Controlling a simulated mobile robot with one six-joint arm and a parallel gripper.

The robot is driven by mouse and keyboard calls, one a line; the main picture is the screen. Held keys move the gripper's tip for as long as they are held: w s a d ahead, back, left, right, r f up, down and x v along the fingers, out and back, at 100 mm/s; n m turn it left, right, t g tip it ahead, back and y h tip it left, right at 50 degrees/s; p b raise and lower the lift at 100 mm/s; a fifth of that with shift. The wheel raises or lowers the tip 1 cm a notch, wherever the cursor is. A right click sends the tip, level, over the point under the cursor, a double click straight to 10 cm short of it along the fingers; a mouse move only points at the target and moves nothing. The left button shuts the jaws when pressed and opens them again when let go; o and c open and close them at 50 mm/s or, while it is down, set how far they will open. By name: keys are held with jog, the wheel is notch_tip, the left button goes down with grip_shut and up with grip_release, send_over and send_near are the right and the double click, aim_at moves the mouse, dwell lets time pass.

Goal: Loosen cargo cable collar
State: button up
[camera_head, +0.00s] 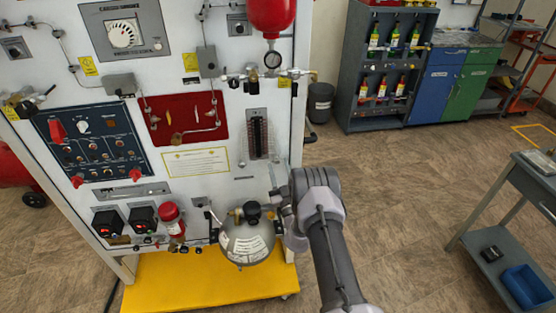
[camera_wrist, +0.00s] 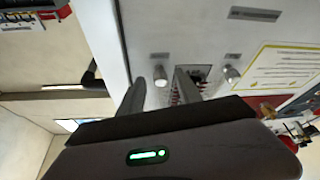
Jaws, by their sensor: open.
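My gripper (camera_head: 277,174) is at the lower right of the white trainer panel (camera_head: 222,188), above the round silver tank (camera_head: 248,242). In the wrist view its two grey fingers (camera_wrist: 163,84) are apart, pointing at the panel. A small silver round fitting (camera_wrist: 160,76) shows between the fingertips, with nothing visibly gripped. A second silver fitting (camera_wrist: 232,74) is to the right. A dark recess with red coiled parts (camera_wrist: 200,75) lies between the fittings, partly behind the right finger. I cannot tell which part is the cargo cable collar, or whether a finger touches anything.
The panel holds a dark switch board (camera_head: 92,142), a red recess (camera_head: 183,118) and a vertical gauge strip (camera_head: 257,134). A red bottle (camera_head: 271,15) hangs above. A yellow base (camera_head: 195,282) is below. A grey table (camera_head: 535,180) is at right, with open floor between.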

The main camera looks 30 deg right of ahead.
jog(key=shift+a, duration=0.1)
jog(key=shift+c, duration=0.4)
grip_shut()
